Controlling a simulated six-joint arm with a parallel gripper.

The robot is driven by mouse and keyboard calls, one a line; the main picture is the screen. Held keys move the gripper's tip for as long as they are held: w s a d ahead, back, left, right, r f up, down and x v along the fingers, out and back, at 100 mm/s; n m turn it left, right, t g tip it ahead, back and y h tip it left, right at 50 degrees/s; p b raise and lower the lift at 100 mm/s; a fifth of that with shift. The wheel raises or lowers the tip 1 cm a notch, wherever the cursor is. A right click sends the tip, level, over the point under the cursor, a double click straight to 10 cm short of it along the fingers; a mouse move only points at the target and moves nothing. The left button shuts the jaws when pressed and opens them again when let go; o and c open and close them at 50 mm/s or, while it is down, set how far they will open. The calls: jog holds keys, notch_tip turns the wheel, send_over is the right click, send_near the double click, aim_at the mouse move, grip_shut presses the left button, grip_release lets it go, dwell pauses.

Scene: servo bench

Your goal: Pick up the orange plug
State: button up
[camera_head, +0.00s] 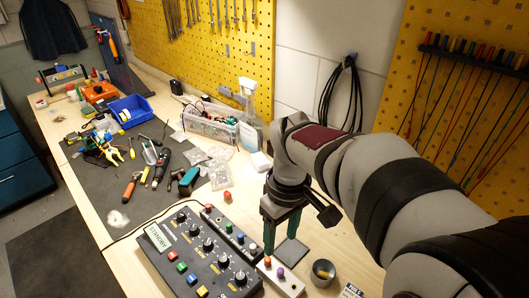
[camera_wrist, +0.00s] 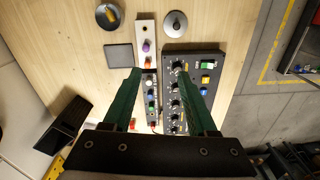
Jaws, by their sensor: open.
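The orange plug (camera_head: 267,261) stands upright in a small white block (camera_head: 291,285), beside a purple plug (camera_head: 280,271). In the wrist view the orange plug (camera_wrist: 147,61) shows just ahead of my fingertips, with the purple plug (camera_wrist: 146,46) beyond it. My gripper (camera_head: 283,240) has green fingers pointing down, just behind the block in the head view. In the wrist view my gripper (camera_wrist: 157,76) is open, with the fingers apart and nothing held between them.
A dark control box (camera_head: 205,255) with knobs and coloured buttons stands close to the block's left. A flat grey tile (camera_head: 291,251) and a dark round cup (camera_head: 323,271) lie to its right. A small red-orange piece (camera_head: 227,196) stands behind the box.

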aim_at(268, 259)
jog(key=w+a+f+n, duration=0.2)
jog(key=w+f+n, duration=0.15)
jog(key=w, duration=0.25)
jog(key=shift+n, duration=0.45)
notch_tip(268, 259, down, 15)
jog(key=shift+w+a+f, duration=0.1)
jog(key=shift+w, duration=0.05)
grip_shut()
